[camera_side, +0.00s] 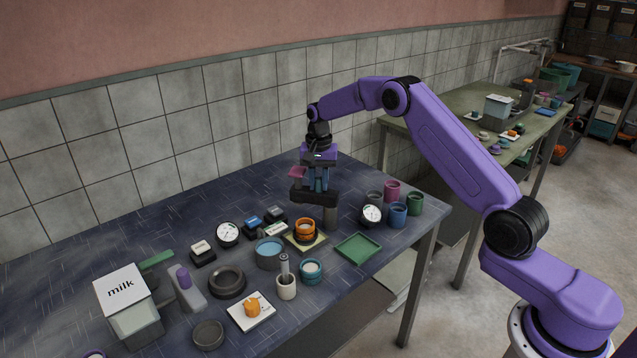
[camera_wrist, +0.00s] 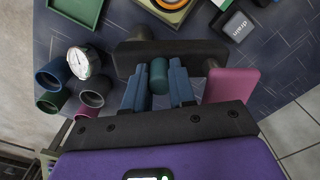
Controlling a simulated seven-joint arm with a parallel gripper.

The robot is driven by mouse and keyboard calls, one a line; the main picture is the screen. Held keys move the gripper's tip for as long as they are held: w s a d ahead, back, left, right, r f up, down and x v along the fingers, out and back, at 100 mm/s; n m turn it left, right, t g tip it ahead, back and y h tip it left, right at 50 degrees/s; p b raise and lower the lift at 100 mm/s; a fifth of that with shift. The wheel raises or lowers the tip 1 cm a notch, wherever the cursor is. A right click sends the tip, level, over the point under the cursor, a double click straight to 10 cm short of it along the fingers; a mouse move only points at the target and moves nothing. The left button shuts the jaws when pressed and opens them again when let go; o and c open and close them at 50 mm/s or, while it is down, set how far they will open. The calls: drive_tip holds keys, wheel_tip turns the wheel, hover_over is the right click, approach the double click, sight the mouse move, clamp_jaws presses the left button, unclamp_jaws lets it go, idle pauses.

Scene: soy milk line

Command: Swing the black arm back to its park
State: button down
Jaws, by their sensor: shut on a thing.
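The black arm (camera_side: 313,197) is a short dark bar held level above the table on a grey post (camera_side: 330,217), which stands under its right end in the side view. It crosses the upper middle of the wrist view (camera_wrist: 190,49). A teal upright handle (camera_wrist: 158,76) rises from the bar. My gripper (camera_side: 316,180) points down from above, its blue fingers (camera_wrist: 159,88) shut on this handle. A pink plate (camera_side: 298,172) is beside the fingers and shows at the right in the wrist view (camera_wrist: 232,84). Any park mark under the bar cannot be made out.
Orange rings (camera_side: 304,230) on a tan pad and a green tray (camera_side: 358,248) stand in front of the post. A dial gauge (camera_side: 371,215) and several cups (camera_side: 398,213) are on its right. Small labelled blocks (camera_side: 276,230) lie to the left. The table's back left is clear.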

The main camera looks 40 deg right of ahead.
drive_tip(key=m, duration=0.3)
drive_tip(key=d+m, duration=0.1)
drive_tip(key=shift+w+d+r, duration=0.1)
drive_tip(key=shift+w, duration=0.2)
drive_tip(key=shift+d+m, duration=0.2)
drive_tip(key=shift+m, duration=0.5)
drive_tip(key=shift+d+m, duration=0.2)
drive_tip(key=shift+m, duration=0.5)
drive_tip(key=c, duration=1.2)
unclamp_jaws()
drive_tip(key=shift+d, duration=0.1)
wheel_tip(320, 180, up, 17)
drive_tip(key=shift+r, duration=0.2)
